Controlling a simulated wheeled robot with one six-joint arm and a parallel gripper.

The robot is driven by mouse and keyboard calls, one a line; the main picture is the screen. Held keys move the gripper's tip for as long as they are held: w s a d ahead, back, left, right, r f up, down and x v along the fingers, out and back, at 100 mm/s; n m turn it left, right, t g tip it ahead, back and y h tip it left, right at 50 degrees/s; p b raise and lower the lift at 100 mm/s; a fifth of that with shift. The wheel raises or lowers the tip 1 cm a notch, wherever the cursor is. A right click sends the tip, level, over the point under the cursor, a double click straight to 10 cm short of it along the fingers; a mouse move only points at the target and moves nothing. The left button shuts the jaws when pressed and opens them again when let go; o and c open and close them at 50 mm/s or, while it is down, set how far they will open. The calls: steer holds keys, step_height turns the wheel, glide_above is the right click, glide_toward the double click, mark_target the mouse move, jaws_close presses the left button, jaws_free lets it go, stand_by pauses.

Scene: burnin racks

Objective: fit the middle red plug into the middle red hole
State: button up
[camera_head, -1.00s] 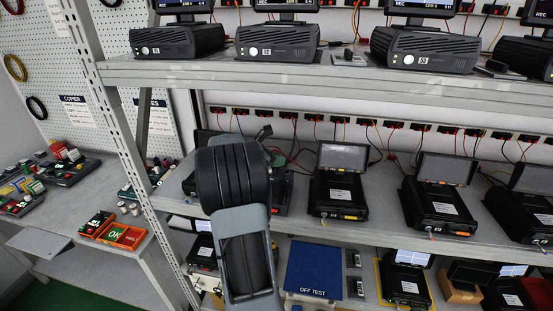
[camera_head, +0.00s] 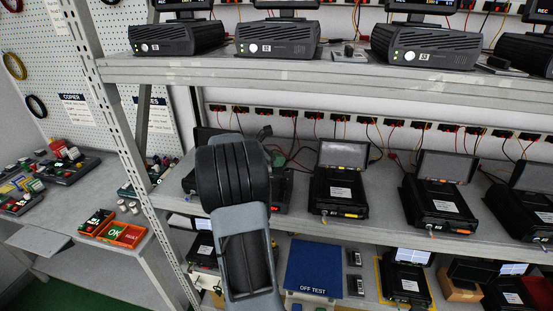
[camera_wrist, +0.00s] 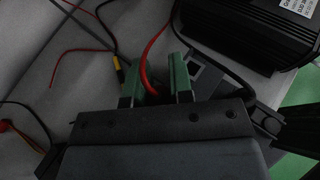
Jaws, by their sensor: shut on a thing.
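In the wrist view, my gripper (camera_wrist: 158,82) has two green fingers on either side of a red lead (camera_wrist: 146,72). It is shut on the plug end of this lead; the plug itself is mostly hidden between the fingers. The lead curves up and away from the fingers. In the head view, my arm covers the left part of the middle shelf, and the fingers and plug cannot be made out. The middle red hole cannot be made out in either view.
A yellow-banded black lead (camera_wrist: 120,70) lies just left of the fingers. A black device (camera_wrist: 245,28) is at upper right. In the head view, black units (camera_head: 339,190) stand on the middle shelf (camera_head: 385,228), below a rail of sockets (camera_head: 392,122) with hanging leads. A blue OFF TEST mat (camera_head: 313,265) lies below.

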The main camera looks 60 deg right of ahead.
steer(key=o, duration=1.3)
steer(key=shift+r+p, duration=0.8)
steer(key=shift+r, duration=1.9)
